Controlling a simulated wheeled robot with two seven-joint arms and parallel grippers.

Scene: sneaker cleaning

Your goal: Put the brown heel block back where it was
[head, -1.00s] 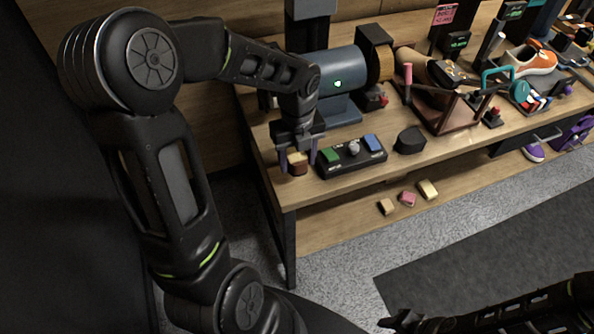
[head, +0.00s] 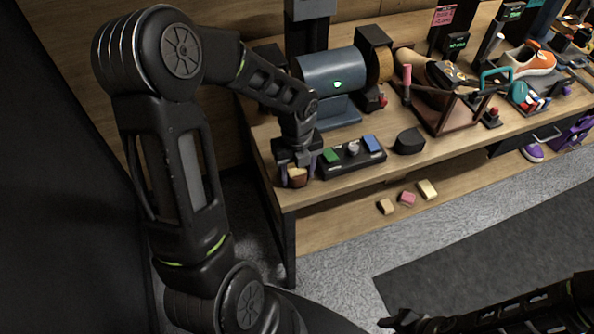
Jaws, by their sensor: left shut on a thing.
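The brown heel block (head: 297,178) is between the fingers of my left gripper (head: 298,172), which is shut on it. It is at the front left corner of the workbench (head: 345,183), left of the black control box. The fingers hide part of the block, and I cannot tell whether it touches the bench top. My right gripper (head: 398,321) is low at the bottom of the head view, over the floor and away from the bench; its fingers are too dark to read.
A black box (head: 352,158) with green and blue buttons lies just right of the block. A dark block (head: 409,140) and a blue-grey machine (head: 330,72) stand on the bench. A pink block (head: 407,199) lies between two tan ones on the lower shelf.

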